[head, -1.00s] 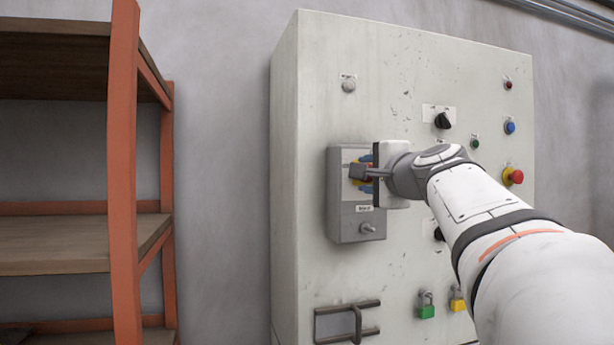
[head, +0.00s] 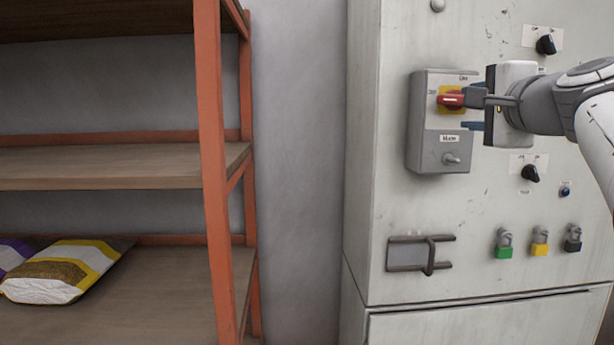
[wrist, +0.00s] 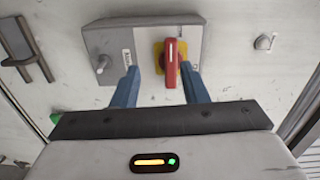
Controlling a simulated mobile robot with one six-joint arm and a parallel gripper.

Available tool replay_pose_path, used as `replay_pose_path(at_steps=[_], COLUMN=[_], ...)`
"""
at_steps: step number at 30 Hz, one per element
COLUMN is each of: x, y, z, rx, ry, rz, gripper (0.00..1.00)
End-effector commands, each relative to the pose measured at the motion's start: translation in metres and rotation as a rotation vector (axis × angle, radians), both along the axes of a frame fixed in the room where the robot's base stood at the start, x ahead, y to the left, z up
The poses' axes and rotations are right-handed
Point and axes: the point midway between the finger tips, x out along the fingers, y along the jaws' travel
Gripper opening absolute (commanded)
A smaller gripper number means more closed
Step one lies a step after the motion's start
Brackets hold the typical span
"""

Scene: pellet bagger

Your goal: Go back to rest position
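The switch box (head: 440,130) is a grey box on the control cabinet in the head view. Its red rotary handle (head: 450,100) sits on a yellow plate. My gripper (head: 474,106) is in front of it, with blue fingers apart. Nothing is held. How deep the fingertips reach around the handle is hard to tell.
The pale cabinet (head: 390,200) carries knobs, a latch handle (head: 420,254) and green (head: 504,250), yellow (head: 540,248) and black (head: 573,244) padlocks. An orange-framed shelf (head: 212,170) stands to the left, with a bag (head: 65,268) on a lower board. Bare wall shows between them.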

Motion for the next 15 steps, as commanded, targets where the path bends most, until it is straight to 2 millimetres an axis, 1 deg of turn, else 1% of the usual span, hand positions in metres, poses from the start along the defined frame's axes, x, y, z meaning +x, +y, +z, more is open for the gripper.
replay_pose_path(at_steps=[2,4,5,6,8,9,11,12,14,15], x=[0.005,0.008,0.008,0.005,-0.004,-0.014,-0.033,-0.048,-0.074,-0.092], y=[0.014,0.033,0.043,0.057,0.079,0.092,0.11,0.12,0.131,0.136], z=[-0.019,-0.052,-0.069,-0.094,-0.134,-0.16,-0.198,-0.222,-0.255,-0.274], rx=[-0.051,-0.136,-0.183,-0.253,-0.369,-0.451,-0.579,-0.667,-0.798,-0.883], ry=[0.077,0.183,0.237,0.313,0.429,0.503,0.608,0.674,0.762,0.813], rz=[0.035,0.088,0.12,0.167,0.252,0.314,0.417,0.489,0.6,0.671], gripper=[0.4,0.4,0.4,0.4,0.4,0.4,0.4,0.4,0.4,0.4])
